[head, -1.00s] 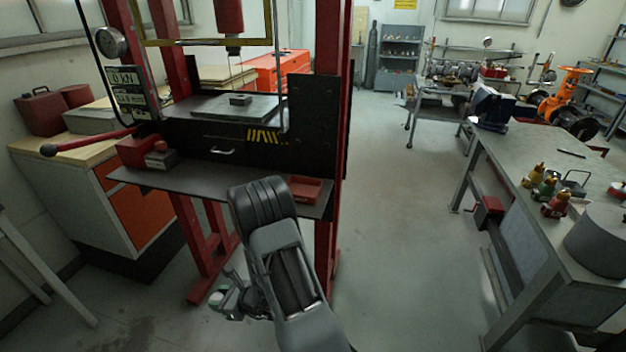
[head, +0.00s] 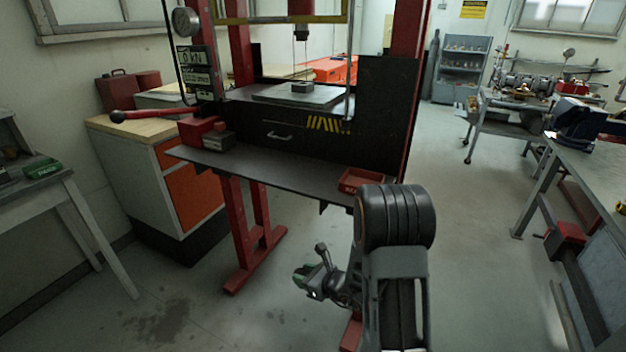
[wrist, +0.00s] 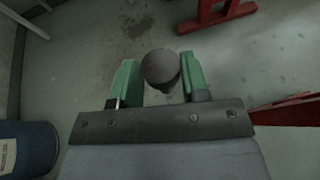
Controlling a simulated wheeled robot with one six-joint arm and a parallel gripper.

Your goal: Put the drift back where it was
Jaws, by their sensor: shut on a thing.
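My gripper (wrist: 160,76) has green fingers and is shut on a dark grey drift, which shows as a round end between the fingers in the wrist view (wrist: 161,66). In the head view my gripper (head: 308,278) is low, in front of the press shelf and over open floor. The drift (head: 322,251) sticks up above the fingers there. Its lower part is hidden or too small to make out. The drift touches nothing else that I can see.
A red press has a dark shelf (head: 270,172) with a red tray (head: 364,181) at its right end and a red block at its left. A wooden-topped cabinet (head: 150,190) stands behind left, a grey bench (head: 35,190) at far left. A blue drum (wrist: 27,148) shows in the wrist view.

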